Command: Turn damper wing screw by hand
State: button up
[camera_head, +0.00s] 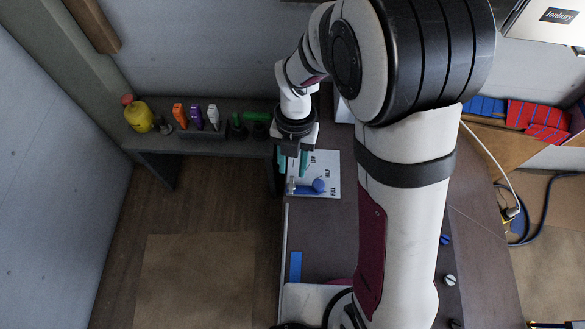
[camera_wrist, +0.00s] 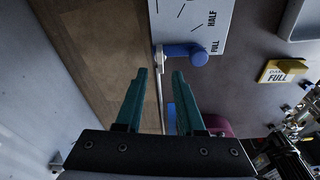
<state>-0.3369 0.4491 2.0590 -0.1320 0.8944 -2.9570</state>
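The damper wing screw (camera_head: 319,185) is blue, with a round hub and a flat wing pointing left. It sits at the lower part of a white dial plate (camera_head: 328,160) marked LOW, HALF and FULL. The screw also shows near the top in the wrist view (camera_wrist: 199,57), with a small metal piece at its left. My gripper (camera_head: 292,163) has two teal fingers, apart and with nothing between them. It hangs near the plate's left edge, up and left of the screw in the head view. In the wrist view my gripper (camera_wrist: 160,73) points towards the screw's wing without visible contact.
A yellow tag (camera_wrist: 283,70) reading FULL lies right of the plate. A shelf at the back left holds a yellow bottle (camera_head: 139,117) and several coloured tools. A blue strip (camera_head: 296,266) lies on the dark bench near its left edge. Open floor (camera_head: 190,275) lies left.

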aim_at(292, 185)
jog(key=shift+s+f, duration=0.15)
jog(key=shift+f, duration=0.8)
jog(key=shift+s+f, duration=0.2)
jog(key=shift+f, duration=0.75)
jog(key=shift+s+f, duration=0.15)
jog(key=shift+f, duration=0.8)
jog(key=shift+c, duration=0.3)
grip_shut()
